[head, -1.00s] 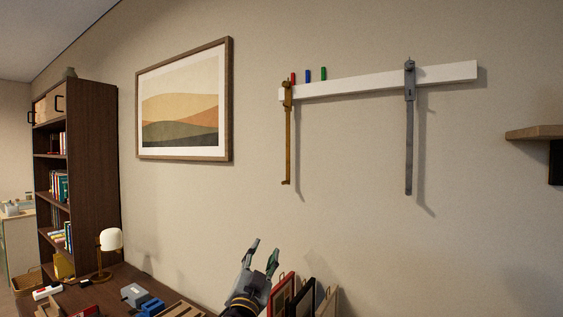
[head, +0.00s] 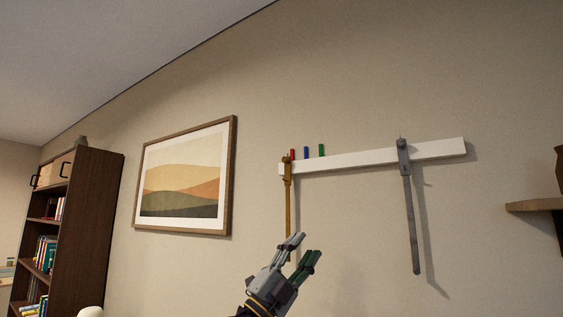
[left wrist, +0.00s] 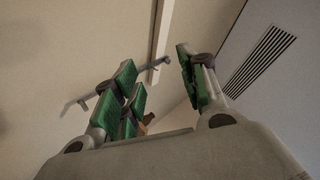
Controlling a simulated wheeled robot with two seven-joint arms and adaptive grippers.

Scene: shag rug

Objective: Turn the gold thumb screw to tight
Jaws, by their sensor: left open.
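A gold caliper-like tool (head: 288,190) hangs upright at the left end of a white wall rail (head: 350,160). Its head is at the rail, and any thumb screw there is too small to make out clearly. My left gripper (head: 306,246) is open and empty, pointing up, below the rail. In the head view its fingertips overlap the lower end of the gold tool; I cannot tell that they touch. In the left wrist view the open fingers (left wrist: 156,64) frame the rail, and a small gold-brown part (left wrist: 148,119) shows between them, partly hidden. My right gripper is not in view.
A grey caliper-like tool (head: 411,215) hangs farther right on the rail. A framed picture (head: 185,178) hangs left; a wooden shelf (head: 535,205) juts out at right.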

